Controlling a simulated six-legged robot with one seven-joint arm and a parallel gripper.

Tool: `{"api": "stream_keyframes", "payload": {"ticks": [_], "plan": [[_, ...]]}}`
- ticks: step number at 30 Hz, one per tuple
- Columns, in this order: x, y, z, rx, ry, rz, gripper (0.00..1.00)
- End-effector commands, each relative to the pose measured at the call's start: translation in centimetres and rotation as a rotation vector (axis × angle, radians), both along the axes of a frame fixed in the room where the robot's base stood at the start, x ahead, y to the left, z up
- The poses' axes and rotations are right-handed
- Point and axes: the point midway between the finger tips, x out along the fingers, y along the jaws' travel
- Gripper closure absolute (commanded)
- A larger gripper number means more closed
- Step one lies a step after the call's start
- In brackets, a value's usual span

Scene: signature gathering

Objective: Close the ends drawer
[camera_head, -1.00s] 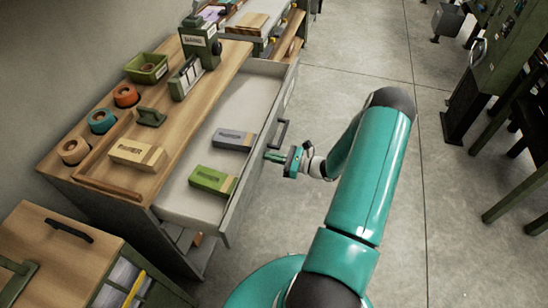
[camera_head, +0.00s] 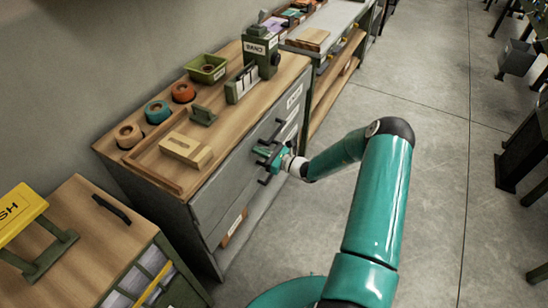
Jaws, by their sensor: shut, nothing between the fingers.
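The grey drawer (camera_head: 225,188) of the wooden-topped cabinet (camera_head: 228,110) now sits in the cabinet, with its front about flush with the cabinet face. Its inside and contents are hidden. Dark bar handles (camera_head: 278,130) show on the cabinet front. I cannot read a label naming the ends drawer. My teal gripper (camera_head: 263,154) is shut and empty. It is at the drawer front by the handles; I cannot tell whether it is touching.
On the cabinet top are tape rolls (camera_head: 157,111), a green tray (camera_head: 207,68), a cardboard-coloured box (camera_head: 186,150) and a green machine (camera_head: 260,53). A lower cabinet (camera_head: 85,225) stands at the lower left.

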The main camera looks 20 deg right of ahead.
Motion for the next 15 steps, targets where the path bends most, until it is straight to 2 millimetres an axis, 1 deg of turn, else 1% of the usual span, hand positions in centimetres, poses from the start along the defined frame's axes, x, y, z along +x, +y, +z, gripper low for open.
{"api": "stream_keyframes", "payload": {"ticks": [3,6,15], "plan": [[1.1,0.9,0.0,0.0,0.0,0.001,1.0],[1.6,1.2,0.0,0.0,0.0,0.001,1.0],[2.1,1.6,0.1,0.0,-0.001,0.0,1.0]]}}
